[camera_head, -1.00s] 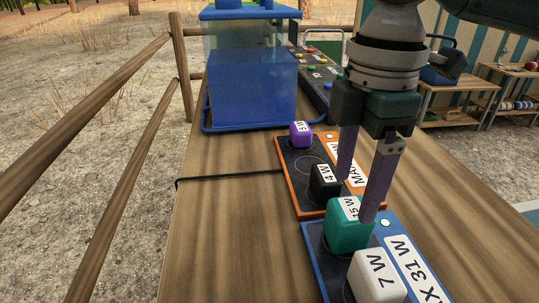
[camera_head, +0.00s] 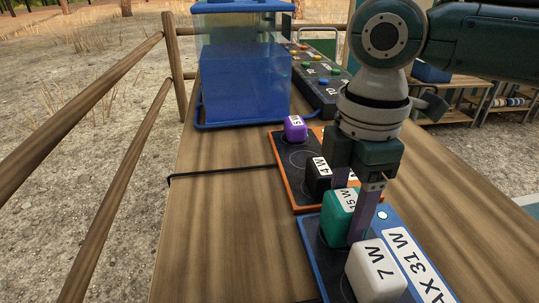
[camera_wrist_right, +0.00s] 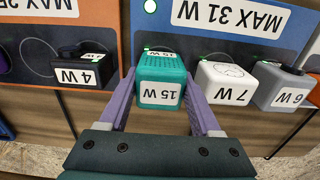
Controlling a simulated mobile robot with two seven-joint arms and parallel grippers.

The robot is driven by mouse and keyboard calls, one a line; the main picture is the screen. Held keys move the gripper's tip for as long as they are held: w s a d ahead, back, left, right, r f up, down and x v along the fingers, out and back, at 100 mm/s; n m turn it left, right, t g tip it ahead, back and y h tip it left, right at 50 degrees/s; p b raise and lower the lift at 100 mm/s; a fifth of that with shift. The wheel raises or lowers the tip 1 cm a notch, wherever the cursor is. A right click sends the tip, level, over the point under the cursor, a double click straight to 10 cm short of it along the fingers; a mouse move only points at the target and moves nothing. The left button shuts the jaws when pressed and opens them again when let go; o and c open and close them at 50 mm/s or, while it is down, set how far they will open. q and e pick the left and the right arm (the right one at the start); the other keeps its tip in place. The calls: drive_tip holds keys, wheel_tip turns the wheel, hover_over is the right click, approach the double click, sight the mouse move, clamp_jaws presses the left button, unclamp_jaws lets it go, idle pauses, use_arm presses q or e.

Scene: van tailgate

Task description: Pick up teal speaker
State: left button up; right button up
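The teal speaker (camera_head: 338,222), labelled 15 W, stands on the blue-edged pad (camera_head: 405,240) marked MAX 31 W. It also shows in the right wrist view (camera_wrist_right: 161,80). My right gripper (camera_head: 353,212) points down over it, with one purple finger on each side. In the right wrist view the fingertips (camera_wrist_right: 160,82) flank the speaker, with thin gaps seeming to show at its sides. The fingers are apart, and the speaker rests on the pad. The finger on its far side is partly hidden in the head view. My left gripper is not in view.
A black 4 W block (camera_head: 318,174) and a purple block (camera_head: 295,129) sit on the orange-edged pad (camera_head: 300,206). A blue bin (camera_head: 243,80) stands behind.

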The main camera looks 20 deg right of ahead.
clamp_jaws()
drive_tip(key=shift+r, duration=0.15)
